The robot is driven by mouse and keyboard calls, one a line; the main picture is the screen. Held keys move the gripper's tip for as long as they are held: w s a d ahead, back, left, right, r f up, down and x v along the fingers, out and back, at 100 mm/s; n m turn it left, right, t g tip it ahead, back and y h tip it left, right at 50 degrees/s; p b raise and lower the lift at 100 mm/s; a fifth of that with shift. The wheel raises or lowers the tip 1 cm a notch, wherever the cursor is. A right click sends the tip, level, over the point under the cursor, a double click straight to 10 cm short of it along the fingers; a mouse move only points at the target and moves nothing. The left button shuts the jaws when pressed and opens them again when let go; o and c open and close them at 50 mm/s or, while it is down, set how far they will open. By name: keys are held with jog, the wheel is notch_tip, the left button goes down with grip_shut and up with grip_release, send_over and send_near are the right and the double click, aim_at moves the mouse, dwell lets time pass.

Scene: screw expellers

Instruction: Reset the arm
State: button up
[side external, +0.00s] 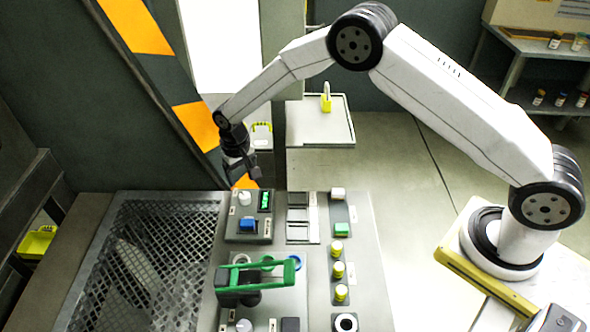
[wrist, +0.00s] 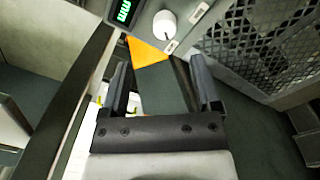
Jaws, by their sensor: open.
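My gripper (side external: 242,168) hangs above the far edge of the control panel (side external: 372,275), apart from it, in the side external view. In the wrist view my gripper (wrist: 160,82) has its two dark fingers spread wide with nothing between them. My white arm reaches from the base at the right, bends at a high elbow and slopes down to the left.
The panel carries a digital display (side external: 265,201), a white knob (wrist: 164,23), a blue button (side external: 247,224), a green handle (side external: 290,271) and several yellow knobs (side external: 338,270). A mesh grate (side external: 150,255) lies to its left. A striped post (side external: 150,80) stands close behind my gripper.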

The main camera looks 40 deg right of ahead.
jog(key=s+d+r+t, duration=0.1)
jog(key=s+d+r, duration=0.7)
jog(key=s+r, duration=0.3)
jog(key=s+d+r, duration=0.1)
jog(key=s+d, duration=0.1)
jog(key=s, duration=0.5)
jog(key=s+d+r+n+t, duration=0.1)
jog(key=s+d, duration=0.1)
jog(key=s, duration=0.5)
jog(key=shift+s+d+r+t, duration=0.3)
jog(key=shift+s, duration=0.05)
